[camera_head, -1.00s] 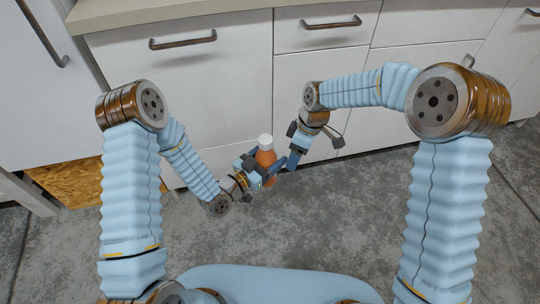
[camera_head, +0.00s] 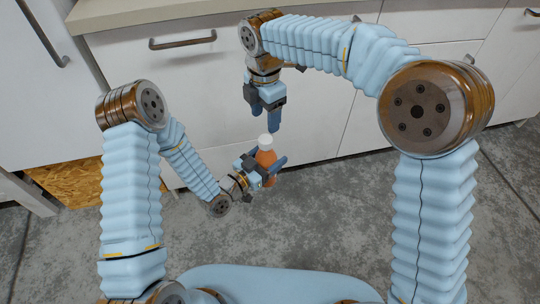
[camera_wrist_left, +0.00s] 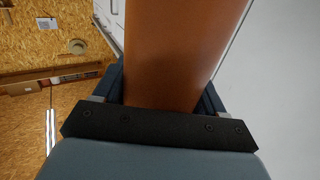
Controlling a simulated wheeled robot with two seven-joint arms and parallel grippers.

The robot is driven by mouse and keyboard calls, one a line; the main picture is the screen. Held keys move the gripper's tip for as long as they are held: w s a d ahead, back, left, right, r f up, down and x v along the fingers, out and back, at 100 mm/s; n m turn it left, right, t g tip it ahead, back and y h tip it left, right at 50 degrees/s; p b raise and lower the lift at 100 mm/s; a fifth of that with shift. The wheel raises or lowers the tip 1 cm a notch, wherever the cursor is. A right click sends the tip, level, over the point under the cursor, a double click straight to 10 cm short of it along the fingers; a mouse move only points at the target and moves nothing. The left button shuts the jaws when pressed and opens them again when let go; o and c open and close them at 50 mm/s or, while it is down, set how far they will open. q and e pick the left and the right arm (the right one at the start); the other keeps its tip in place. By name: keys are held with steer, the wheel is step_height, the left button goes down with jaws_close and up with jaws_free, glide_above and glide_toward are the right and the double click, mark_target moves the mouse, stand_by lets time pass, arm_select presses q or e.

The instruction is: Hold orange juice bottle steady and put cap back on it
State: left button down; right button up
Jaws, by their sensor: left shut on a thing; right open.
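The orange juice bottle (camera_head: 266,158) stands about upright in mid-air in the head view, with a white cap (camera_head: 265,141) at its top. I cannot tell how firmly the cap sits. My left gripper (camera_head: 269,163) is shut around the bottle's body, and its fingers hide part of it. In the left wrist view the bottle (camera_wrist_left: 183,50) fills the space between the two dark fingers; its top is out of that view. My right gripper (camera_head: 274,128) is open and points down, just above the cap, with nothing seen in it.
White cabinets with drawers (camera_head: 323,22) and metal handles stand behind the arms, under a pale countertop (camera_head: 150,12). A grey concrete floor (camera_head: 330,225) lies below. An oriented-strand-board panel (camera_head: 85,178) shows low at the left.

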mark_target(266, 138)
step_height(266, 138, down, 8)
steer(key=shift+r, duration=0.1)
stand_by(0.4)
